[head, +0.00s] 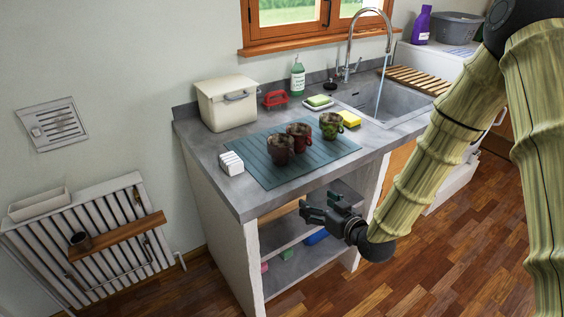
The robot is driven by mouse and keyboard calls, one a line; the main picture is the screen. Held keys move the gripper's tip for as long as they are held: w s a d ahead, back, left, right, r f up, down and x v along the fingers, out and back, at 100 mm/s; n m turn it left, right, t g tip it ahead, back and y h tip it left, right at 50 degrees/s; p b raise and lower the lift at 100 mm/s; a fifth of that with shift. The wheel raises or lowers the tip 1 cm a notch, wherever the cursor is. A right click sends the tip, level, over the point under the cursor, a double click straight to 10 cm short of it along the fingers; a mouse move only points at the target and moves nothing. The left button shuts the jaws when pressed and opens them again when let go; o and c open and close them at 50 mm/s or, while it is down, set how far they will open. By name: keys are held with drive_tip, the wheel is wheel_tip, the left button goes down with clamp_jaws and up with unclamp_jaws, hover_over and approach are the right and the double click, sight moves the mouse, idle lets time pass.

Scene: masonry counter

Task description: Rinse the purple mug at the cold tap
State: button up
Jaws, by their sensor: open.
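Three dirt-stained mugs stand on a blue-grey ribbed mat on the counter. The left one is a dark, purplish-brown mug (280,149), which looks most like the purple mug. A reddish mug (299,136) stands right behind it, and a green mug (331,125) stands farther right. The tap (352,45) arches over the grey sink (388,103), and a thin stream of water falls into the basin. My gripper (320,210) is open and empty, in front of the counter and below its top edge, clear of the mugs.
The mat (256,167) has bare room at its front. A green sponge (318,100), a yellow sponge (349,118) and a soap bottle (297,77) are near the sink. A cream bin (226,102) stands at the back left. A white block (231,163) sits left of the mat.

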sight(294, 158)
drive_tip(key=w+a+r+y, duration=0.1)
drive_tip(key=w+r, duration=0.1)
drive_tip(key=r, duration=0.1)
drive_tip(key=w+a+r+n+t+y, duration=0.1)
drive_tip(key=w+a+r, duration=0.1)
drive_tip(key=w+r, duration=0.1)
drive_tip(key=w+a+r+t, duration=0.1)
drive_tip(key=w+a+r, duration=0.1)
drive_tip(key=r, duration=0.1)
drive_tip(key=shift+w+n+y, duration=0.25)
drive_tip(key=shift+n+y, duration=0.15)
drive_tip(key=shift+p+x, duration=0.7)
drive_tip(key=shift+x, duration=2.35)
drive_tip(key=shift+a, duration=0.1)
drive_tip(key=c, duration=1.2)
drive_tip(key=shift+r, duration=0.1)
drive_tip(key=shift+c, duration=0.2)
